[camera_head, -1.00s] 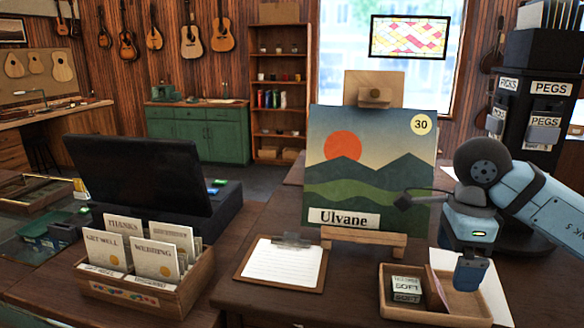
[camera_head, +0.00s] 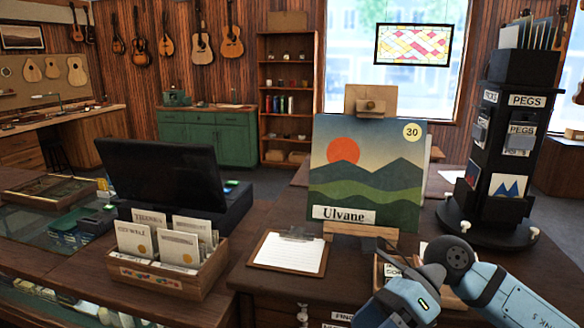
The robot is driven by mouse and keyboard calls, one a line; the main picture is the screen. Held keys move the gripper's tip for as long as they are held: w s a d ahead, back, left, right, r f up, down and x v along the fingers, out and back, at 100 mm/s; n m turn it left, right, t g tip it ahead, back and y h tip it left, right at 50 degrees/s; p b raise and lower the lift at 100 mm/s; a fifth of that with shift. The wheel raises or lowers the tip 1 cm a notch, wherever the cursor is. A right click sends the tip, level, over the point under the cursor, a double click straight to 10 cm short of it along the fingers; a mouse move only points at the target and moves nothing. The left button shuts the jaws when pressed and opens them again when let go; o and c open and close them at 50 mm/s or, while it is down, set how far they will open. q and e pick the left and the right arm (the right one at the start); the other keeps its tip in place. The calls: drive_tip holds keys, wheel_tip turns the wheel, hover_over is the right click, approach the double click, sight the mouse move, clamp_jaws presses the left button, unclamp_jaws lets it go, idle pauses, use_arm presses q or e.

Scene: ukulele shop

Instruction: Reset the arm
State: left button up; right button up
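My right arm comes in from the lower right, with a dark round joint and light blue links. My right gripper's blue body (camera_head: 402,302) is at the bottom edge, in front of the wooden tray (camera_head: 380,272), and hides most of it. My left arm and gripper are not in view.
An easel holds a landscape painting (camera_head: 366,178) labelled Ulvane behind the arm. A clipboard (camera_head: 288,252) and a wooden card box (camera_head: 168,270) lie to the left, near a black screen (camera_head: 160,180). A black pegs rack (camera_head: 508,150) stands at right.

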drive_tip(key=s+a+r+m+y+p, duration=0.2)
drive_tip(key=a+m+y, duration=0.2)
drive_tip(key=y, duration=0.2)
drive_tip(key=d+f+n+t+h+p, duration=0.25)
drive_tip(key=f+n+t, duration=0.4)
drive_tip(key=n, duration=0.55)
drive_tip(key=w+d+f+n+t+h+p, duration=0.1)
drive_tip(key=d+f+n+t+h, duration=0.3)
drive_tip(key=n+t, duration=0.55)
drive_tip(key=d+f+n+t+h+p, duration=0.1)
drive_tip(key=d+f+n+t+h, duration=0.15)
drive_tip(key=f+n+t, duration=0.8)
drive_tip(key=s+d+f+m+g+h+p, duration=0.1)
drive_tip(key=s+d+f+m+g+h, duration=0.1)
drive_tip(key=s+f+g, duration=0.6)
drive_tip(key=s+m+g+h, duration=0.1)
drive_tip(key=s+g+h, duration=0.1)
drive_tip(key=s, duration=0.1)
drive_tip(key=shift+s+d+f+g+h+p, duration=0.3)
drive_tip(key=shift+s+f+g+p, duration=0.05)
drive_tip(key=shift+s, duration=0.05)
